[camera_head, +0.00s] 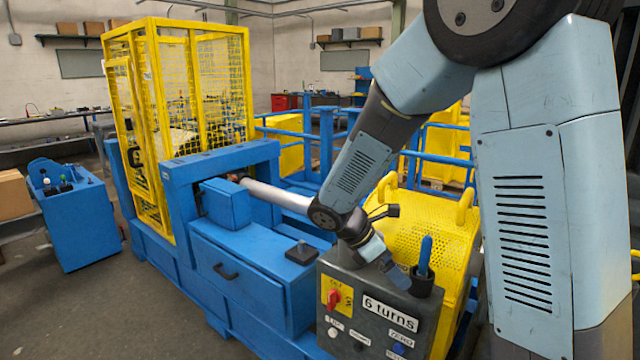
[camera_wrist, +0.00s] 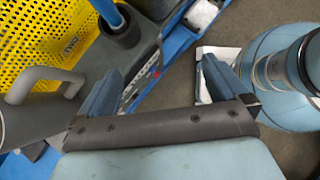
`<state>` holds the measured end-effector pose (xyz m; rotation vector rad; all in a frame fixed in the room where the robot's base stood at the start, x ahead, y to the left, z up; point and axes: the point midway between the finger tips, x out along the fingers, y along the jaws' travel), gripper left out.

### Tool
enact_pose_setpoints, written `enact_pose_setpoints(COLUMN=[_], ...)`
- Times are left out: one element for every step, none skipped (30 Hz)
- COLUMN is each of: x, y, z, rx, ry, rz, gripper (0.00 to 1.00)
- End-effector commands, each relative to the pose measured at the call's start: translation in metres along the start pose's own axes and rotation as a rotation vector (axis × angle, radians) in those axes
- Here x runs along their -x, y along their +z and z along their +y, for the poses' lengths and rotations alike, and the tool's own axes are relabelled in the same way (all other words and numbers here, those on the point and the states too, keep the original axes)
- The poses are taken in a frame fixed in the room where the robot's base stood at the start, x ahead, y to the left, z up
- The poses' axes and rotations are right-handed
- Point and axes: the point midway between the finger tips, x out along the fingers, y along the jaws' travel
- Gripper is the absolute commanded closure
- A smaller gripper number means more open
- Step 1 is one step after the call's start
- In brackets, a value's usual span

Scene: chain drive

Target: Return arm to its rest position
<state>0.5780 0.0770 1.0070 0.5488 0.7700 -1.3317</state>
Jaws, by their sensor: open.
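My arm reaches down from the upper right in the head view, over the machine. My gripper (camera_head: 392,272) is just above the grey control box (camera_head: 352,290), beside the black cup (camera_head: 422,282) that holds a blue-handled tool (camera_head: 425,252). In the wrist view my gripper (camera_wrist: 160,88) has its two blue fingers spread wide, with nothing between them. The box front carries a red switch (camera_head: 333,299) on a yellow plate and a "6 turns" label (camera_head: 390,313).
A yellow perforated guard (camera_head: 435,225) stands right behind the box. The blue machine bench (camera_head: 235,275) and yellow mesh cage (camera_head: 150,130) lie to the left. A blue cabinet (camera_head: 78,225) stands at the far left. Blue railings (camera_head: 325,140) are behind. Floor is open at lower left.

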Motion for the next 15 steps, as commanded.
enact_pose_setpoints(x=[0.003, 0.004, 0.006, 0.008, 0.009, 0.011, 0.013, 0.015, 0.017, 0.019, 0.021, 0.023, 0.025, 0.027, 0.029], y=[0.011, 0.017, 0.023, 0.028, 0.033, 0.039, 0.044, 0.048, 0.054, 0.058, 0.062, 0.068, 0.071, 0.075, 0.080], z=[-0.007, -0.012, -0.018, -0.022, -0.027, -0.033, -0.038, -0.042, -0.049, -0.053, -0.059, -0.065, -0.069, -0.074, -0.081], rx=[-0.070, -0.114, -0.169, -0.212, -0.253, -0.309, -0.352, -0.394, -0.449, -0.491, -0.534, -0.590, -0.632, -0.674, -0.728], ry=[-0.001, -0.003, -0.006, -0.009, -0.012, -0.015, -0.017, -0.019, -0.024, -0.027, -0.030, -0.034, -0.037, -0.039, -0.043], rz=[0.038, 0.060, 0.089, 0.110, 0.131, 0.159, 0.181, 0.202, 0.229, 0.249, 0.270, 0.297, 0.317, 0.337, 0.364], gripper=[0.00, 0.00, 0.00, 0.00, 0.00, 0.00, 0.00, 0.00, 0.00, 0.00, 0.00, 0.00, 0.00, 0.00, 0.00])
